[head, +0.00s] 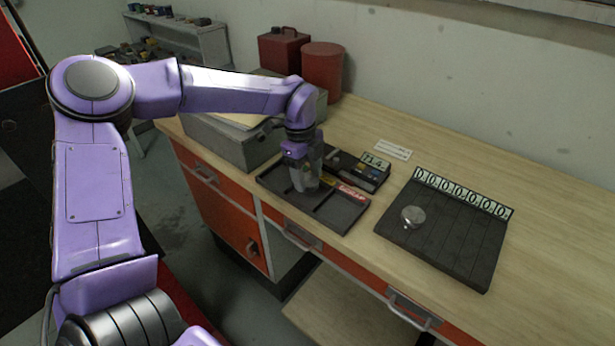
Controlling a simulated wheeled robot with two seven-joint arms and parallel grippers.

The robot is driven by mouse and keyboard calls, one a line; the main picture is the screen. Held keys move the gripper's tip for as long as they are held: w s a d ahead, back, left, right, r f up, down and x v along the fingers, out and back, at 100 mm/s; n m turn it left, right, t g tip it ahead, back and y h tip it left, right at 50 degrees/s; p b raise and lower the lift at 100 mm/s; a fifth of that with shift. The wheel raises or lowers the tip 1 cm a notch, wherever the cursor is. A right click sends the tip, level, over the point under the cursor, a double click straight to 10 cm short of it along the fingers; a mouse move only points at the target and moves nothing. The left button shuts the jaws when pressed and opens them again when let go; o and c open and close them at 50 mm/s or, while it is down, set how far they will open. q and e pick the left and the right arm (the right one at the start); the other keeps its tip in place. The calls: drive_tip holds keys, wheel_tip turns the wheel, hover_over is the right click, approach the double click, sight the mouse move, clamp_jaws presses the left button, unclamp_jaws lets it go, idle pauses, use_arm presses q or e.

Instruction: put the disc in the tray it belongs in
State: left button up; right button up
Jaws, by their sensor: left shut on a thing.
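My left gripper (305,186) points down over a dark divided tray (330,214) on the workbench. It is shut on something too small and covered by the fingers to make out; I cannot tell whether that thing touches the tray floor. The tray has low walls, and a red label (352,193) sits at its right back edge. Other labels are hidden or unclear behind the gripper. A round silver piece (412,215) rests on a black grooved board (450,240) to the right, apart from the gripper. My right gripper is not in view.
A grey box (235,143) stands left of the tray. A small dark device (365,172) with coloured parts stands behind it. White number tags (462,192) line the board's back edge. Red canisters (322,70) stand farther back. The bench (545,220) is clear at the right.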

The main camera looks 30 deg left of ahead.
sight(307, 177)
use_arm(q)
drive_tip(key=f, duration=0.3)
drive_tip(key=shift+w+a+f+p, duration=0.2)
drive_tip(key=shift+f+p, duration=0.1)
drive_tip(key=shift+p, duration=0.1)
drive_tip(key=shift+f, duration=0.1)
drive_tip(key=shift+f+b, duration=0.15)
drive_tip(key=shift+b, duration=0.15)
drive_tip(key=o, duration=1.2)
drive_tip(key=shift+r, duration=0.4)
drive_tip(key=r, duration=0.3)
drive_tip(key=a+r+b, duration=0.1)
drive_tip(key=r, duration=0.7)
drive_tip(key=shift+a+r+b, duration=0.25)
drive_tip(key=shift+a+b, duration=0.05)
drive_tip(key=shift+b, duration=0.1)
